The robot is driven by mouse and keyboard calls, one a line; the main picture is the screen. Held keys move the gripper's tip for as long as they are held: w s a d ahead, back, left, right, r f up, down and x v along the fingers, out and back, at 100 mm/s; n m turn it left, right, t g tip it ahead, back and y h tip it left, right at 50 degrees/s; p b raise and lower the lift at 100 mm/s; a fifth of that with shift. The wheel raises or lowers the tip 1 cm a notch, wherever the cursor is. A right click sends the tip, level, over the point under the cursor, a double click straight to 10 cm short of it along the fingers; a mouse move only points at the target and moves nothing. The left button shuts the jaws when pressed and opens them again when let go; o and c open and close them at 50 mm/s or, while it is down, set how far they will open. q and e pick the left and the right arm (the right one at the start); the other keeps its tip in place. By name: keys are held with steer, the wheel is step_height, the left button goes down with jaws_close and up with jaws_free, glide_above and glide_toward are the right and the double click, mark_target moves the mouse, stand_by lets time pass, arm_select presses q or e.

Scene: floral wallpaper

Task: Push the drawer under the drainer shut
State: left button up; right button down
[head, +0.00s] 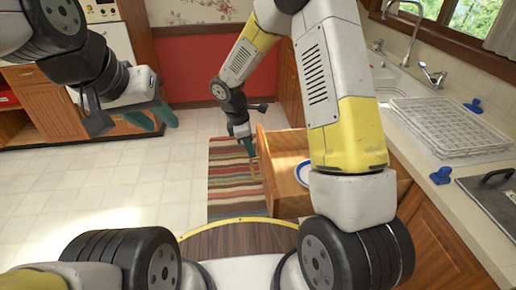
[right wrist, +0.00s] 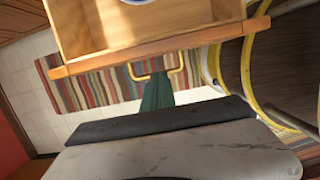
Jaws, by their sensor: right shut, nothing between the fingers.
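The wooden drawer (head: 276,144) stands pulled out below the counter on the right, with a blue-and-white dish (head: 302,172) inside. The white drainer (head: 450,125) rests on the counter above. My right gripper (head: 249,147) is shut and empty at the drawer's front, by its yellow handle (right wrist: 132,76). In the right wrist view the green fingertips (right wrist: 157,92) overlap the handle's loop; whether they touch it I cannot tell. My left gripper (head: 152,118) is open and empty, in the air at the left, away from the drawer.
A striped rug (head: 225,180) lies on the tiled floor (head: 120,190) beside the drawer. A sink and tap (head: 405,35) are behind the drainer. A metal lid-like panel (head: 492,200) with a dark handle is on the near counter. Wooden cabinets (head: 45,105) stand at far left.

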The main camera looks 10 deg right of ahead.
steer(key=x, duration=1)
